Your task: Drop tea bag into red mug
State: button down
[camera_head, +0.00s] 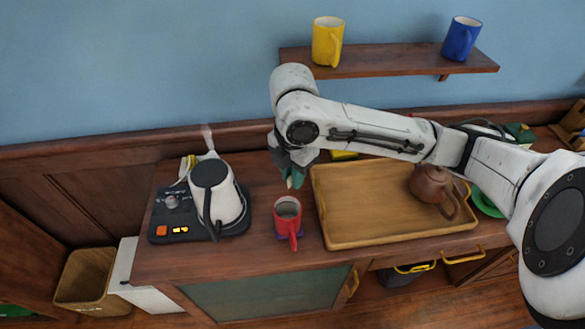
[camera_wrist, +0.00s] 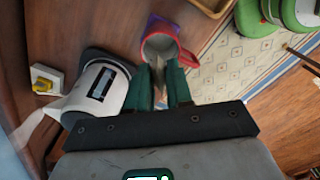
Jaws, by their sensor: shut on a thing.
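The red mug (camera_head: 287,213) stands upright on the counter beside the kettle base, its open top facing up and its handle toward the front. It also shows in the wrist view (camera_wrist: 172,32), just beyond my fingertips. My gripper (camera_head: 293,180) hangs fingers-down, above and slightly behind the mug. In the wrist view its green fingers (camera_wrist: 160,76) are close together, with a thin pale brownish thing, seemingly the tea bag (camera_wrist: 158,72), between them. The tea bag is mostly hidden by the fingers. I cannot tell whether its lower end is over the mug's opening.
A steaming white kettle (camera_head: 226,205) stands on a dark base left of the mug. A wooden tray (camera_head: 380,232) with a brown teapot (camera_head: 430,183) lies to the right. A purple coaster (camera_wrist: 157,21) is under the mug. Yellow (camera_head: 327,42) and blue (camera_head: 460,38) mugs are on the shelf.

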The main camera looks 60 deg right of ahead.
jog(key=shift+f+b, duration=1.25)
jog(key=shift+f, duration=0.65)
jog(key=c, duration=0.9)
grip_release()
jog(key=shift+c, duration=0.2)
notch_tip(320, 180, up, 11)
jog(key=shift+f, duration=0.1)
